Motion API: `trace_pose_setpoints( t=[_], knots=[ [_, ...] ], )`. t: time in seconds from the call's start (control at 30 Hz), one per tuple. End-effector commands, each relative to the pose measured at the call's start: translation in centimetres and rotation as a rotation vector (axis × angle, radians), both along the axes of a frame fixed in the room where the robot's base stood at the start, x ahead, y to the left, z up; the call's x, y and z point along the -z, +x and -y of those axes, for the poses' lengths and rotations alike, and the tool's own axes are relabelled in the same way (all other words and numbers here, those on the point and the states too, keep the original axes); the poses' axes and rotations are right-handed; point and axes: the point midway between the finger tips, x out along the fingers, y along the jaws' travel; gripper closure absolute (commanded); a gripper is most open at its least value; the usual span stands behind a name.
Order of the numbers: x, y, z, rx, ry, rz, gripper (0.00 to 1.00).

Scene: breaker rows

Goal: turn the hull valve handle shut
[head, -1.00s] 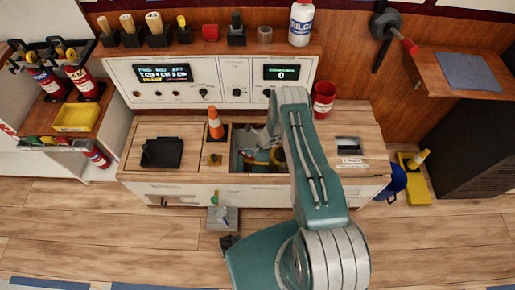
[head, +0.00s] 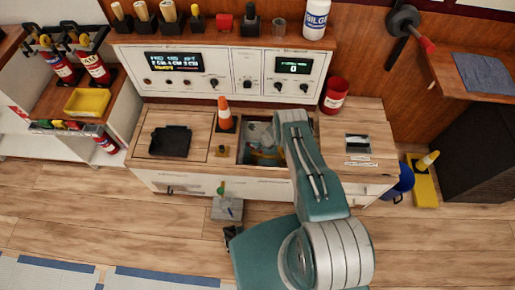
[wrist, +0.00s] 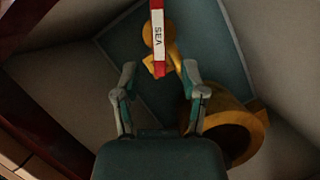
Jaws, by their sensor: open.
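In the wrist view a flat handle (wrist: 157,32), red with a white section lettered SEA, runs down from the top edge. It sits against a brass-yellow valve body (wrist: 172,48). My gripper (wrist: 160,69) is open, one finger each side, and the handle's lower end appears between the fingertips. No contact with either finger shows. In the head view my arm reaches into the open well (head: 240,153) in the counter. The handle cannot be made out there, and my arm hides much of the well.
A black tray (head: 170,141) lies left on the counter; a red can (head: 335,96) stands behind, right of my arm.

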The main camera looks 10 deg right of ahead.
Motion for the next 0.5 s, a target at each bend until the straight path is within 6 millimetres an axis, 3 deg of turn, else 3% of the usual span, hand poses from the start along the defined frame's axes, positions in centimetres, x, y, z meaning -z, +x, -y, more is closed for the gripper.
trace_pose_setpoints(
  t=[0.5],
  knots=[
    [3.4, 0.9, -1.0, -0.001, 0.001, 0.000, 0.46]
  ],
)
